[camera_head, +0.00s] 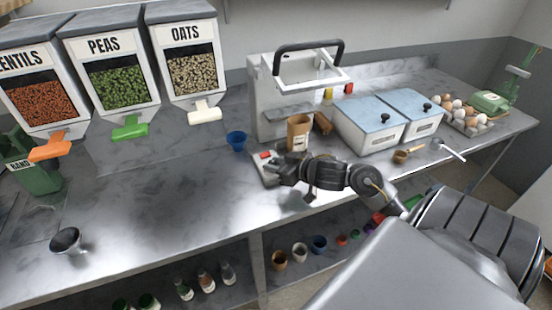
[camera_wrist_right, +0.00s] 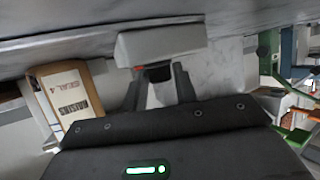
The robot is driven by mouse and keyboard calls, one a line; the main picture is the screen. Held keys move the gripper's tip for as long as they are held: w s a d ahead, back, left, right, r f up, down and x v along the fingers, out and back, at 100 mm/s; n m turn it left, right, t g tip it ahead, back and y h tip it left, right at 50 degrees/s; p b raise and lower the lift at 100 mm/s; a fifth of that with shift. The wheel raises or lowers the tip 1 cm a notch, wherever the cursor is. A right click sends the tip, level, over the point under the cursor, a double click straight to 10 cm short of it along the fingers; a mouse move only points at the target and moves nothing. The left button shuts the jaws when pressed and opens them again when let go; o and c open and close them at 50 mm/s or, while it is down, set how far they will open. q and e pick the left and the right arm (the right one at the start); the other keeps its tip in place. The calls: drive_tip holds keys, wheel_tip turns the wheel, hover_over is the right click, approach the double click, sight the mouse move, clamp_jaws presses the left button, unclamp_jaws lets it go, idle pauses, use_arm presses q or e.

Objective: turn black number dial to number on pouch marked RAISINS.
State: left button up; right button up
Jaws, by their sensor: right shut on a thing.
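The brown pouch (camera_head: 298,132) stands upright in the grey sealing machine (camera_head: 265,90). In the right wrist view the pouch (camera_wrist_right: 72,98) shows a white label that reads RAISINS and SEAL 4, tilted in that view. My right gripper (camera_head: 283,175) is at the small grey control box (camera_head: 262,167) at the machine's front. In the right wrist view its fingers (camera_wrist_right: 158,82) are closed around the black dial (camera_wrist_right: 157,73) on that box. The dial's numbers and pointer are hidden. My left gripper is in neither view.
A blue cup (camera_head: 236,139) stands left of the machine. Two blue-lidded bins (camera_head: 370,122) and a tray of eggs stand to its right. Dispensers of lentils, peas and oats (camera_head: 190,70) line the back left. The counter's front left is mostly clear, apart from a dark metal cup (camera_head: 65,240).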

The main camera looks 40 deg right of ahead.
drive_tip(key=shift+d+r+n+y+p, duration=0.2)
drive_tip(key=shift+n+y+p, duration=0.6)
drive_tip(key=shift+y, duration=0.2)
drive_tip(key=shift+d+n+g+y+p, duration=0.1)
drive_tip(key=shift+n+g+y+p, duration=0.4)
drive_tip(key=shift+n+y, duration=0.25)
drive_tip(key=shift+w+f+n+g+y, duration=0.15)
drive_tip(key=shift+n+g+y, duration=0.25)
drive_tip(key=shift+n+y, duration=0.3)
drive_tip(key=shift+d+n+g+y, duration=0.1)
drive_tip(key=shift+n+g+y, duration=0.4)
drive_tip(key=shift+n+y, duration=0.25)
drive_tip(key=o, duration=0.9)
drive_tip(key=shift+o, duration=0.2)
drive_tip(key=b+v, duration=0.1)
drive_tip(key=v, duration=0.9)
drive_tip(key=shift+s+d, duration=0.25)
drive_tip(key=shift+d, duration=0.1)
